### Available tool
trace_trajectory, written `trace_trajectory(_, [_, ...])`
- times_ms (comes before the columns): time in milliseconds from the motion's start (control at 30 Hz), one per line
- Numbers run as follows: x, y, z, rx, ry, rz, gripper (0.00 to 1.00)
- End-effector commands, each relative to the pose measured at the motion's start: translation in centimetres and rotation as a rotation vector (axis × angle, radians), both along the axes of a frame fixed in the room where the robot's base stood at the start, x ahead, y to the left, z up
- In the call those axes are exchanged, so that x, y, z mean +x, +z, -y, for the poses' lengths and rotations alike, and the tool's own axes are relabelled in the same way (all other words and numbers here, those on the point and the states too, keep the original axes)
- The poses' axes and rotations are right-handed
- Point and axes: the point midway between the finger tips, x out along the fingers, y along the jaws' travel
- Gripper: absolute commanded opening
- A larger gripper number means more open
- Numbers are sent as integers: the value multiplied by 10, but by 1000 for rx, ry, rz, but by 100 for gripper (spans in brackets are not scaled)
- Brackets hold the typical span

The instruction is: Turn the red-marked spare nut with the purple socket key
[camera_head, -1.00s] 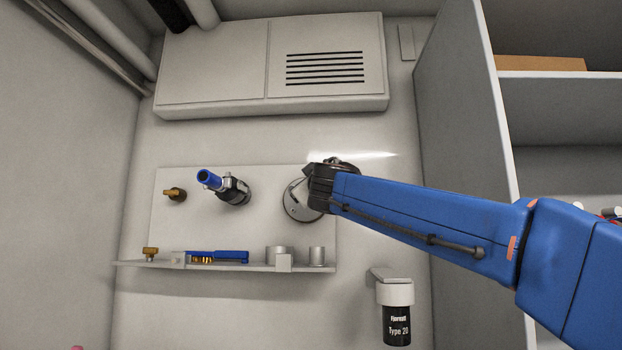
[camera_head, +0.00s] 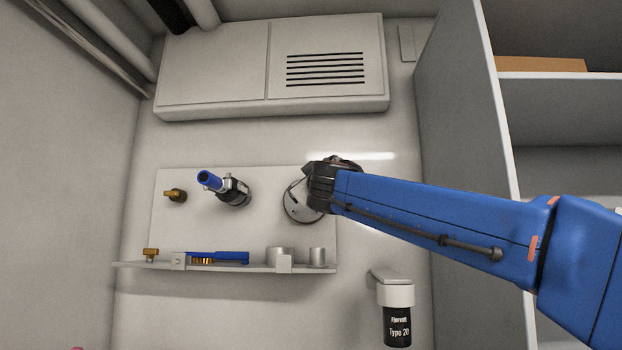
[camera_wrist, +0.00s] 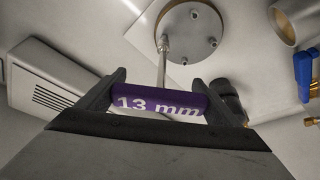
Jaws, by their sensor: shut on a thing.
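My gripper (camera_wrist: 163,98) is shut on the purple socket key (camera_wrist: 150,102), whose handle reads "13 mm" and lies between the two fingers in the wrist view. The key's thin metal shaft runs away from the handle to a round metal flange (camera_wrist: 203,50). Its tip is at or in front of the flange's edge; I cannot tell whether it sits on a nut. Several small nuts or studs show on the flange face. No red mark is visible on them. In the head view the flange (camera_head: 296,205) is partly hidden behind my wrist, and the key is hidden.
Left of the flange is a blue-handled valve (camera_head: 225,187) and a brass fitting (camera_head: 174,195). A shelf (camera_head: 225,267) below holds a blue brush (camera_head: 228,257), metal cups (camera_head: 318,256) and a brass piece. A "Type 20" canister (camera_head: 397,325) hangs lower right. Shelving stands at right.

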Motion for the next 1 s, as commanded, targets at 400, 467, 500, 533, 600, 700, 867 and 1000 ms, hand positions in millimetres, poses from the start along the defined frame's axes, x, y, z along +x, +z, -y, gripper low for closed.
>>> trace_trajectory(400, [-10,1,0,1,2,1,36])
trace_trajectory(467, [-11,1,0,1,1,2,36])
trace_trajectory(500, [-11,1,0,1,1,2,36])
trace_trajectory(533, [-11,1,0,1,1,2,36])
trace_trajectory(600, [-13,1,0,1,1,2,36])
trace_trajectory(700, [-17,1,0,1,1,2,36])
trace_trajectory(867, [-25,1,-1,0,1,1,36])
trace_trajectory(1000, [-32,1,-1,0,1,2,36])
